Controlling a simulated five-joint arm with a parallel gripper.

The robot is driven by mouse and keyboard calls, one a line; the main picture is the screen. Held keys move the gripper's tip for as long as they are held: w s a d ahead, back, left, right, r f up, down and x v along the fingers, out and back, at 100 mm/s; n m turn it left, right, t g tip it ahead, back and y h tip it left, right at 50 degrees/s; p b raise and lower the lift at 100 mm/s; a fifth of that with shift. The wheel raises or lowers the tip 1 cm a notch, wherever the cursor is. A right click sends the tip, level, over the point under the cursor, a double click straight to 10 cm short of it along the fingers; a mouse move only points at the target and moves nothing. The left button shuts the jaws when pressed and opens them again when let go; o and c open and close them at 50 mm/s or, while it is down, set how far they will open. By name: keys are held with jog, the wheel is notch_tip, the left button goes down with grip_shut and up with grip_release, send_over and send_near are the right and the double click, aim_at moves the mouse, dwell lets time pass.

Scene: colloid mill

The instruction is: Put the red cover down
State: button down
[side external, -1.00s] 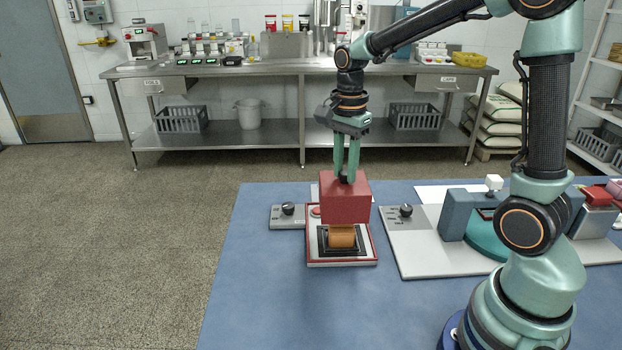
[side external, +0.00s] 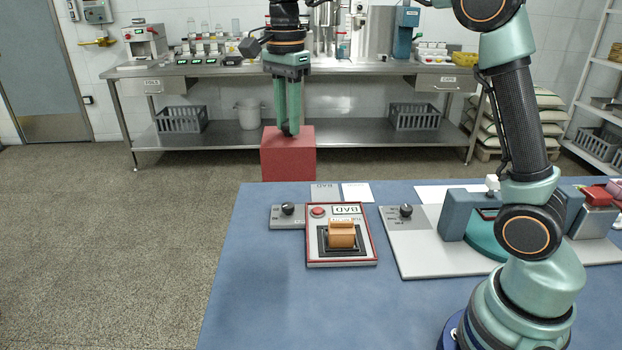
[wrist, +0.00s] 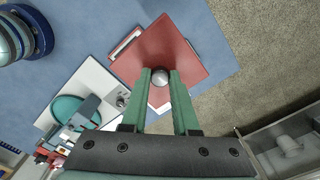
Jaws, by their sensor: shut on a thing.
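The red cover (side external: 288,155) is a box-shaped piece with a round knob on top. My gripper (side external: 290,132) is shut on that knob and holds the cover upright in the air, near the far left edge of the blue table. In the wrist view the cover (wrist: 165,52) hangs under my gripper (wrist: 160,78), its grey knob between the green fingertips. The panel marked BAD (side external: 342,255) with an orange rocker switch (side external: 342,234) and a red button stands uncovered on the table, to the right of and nearer than the cover.
A small grey box with a black knob (side external: 287,210) sits left of the panel. A white card (side external: 357,192) lies behind it. A light plate (side external: 430,262) with a teal and blue machine stands to the right. The table's front left (side external: 260,300) is clear.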

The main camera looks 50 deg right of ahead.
jog(key=w+a+f, duration=0.2)
jog(key=w+a, duration=0.1)
jog(key=a, duration=0.2)
notch_tip(320, 180, down, 19)
jog(key=shift+a, duration=0.15)
jog(key=shift+f, duration=0.2)
jog(key=c, duration=0.7)
grip_release()
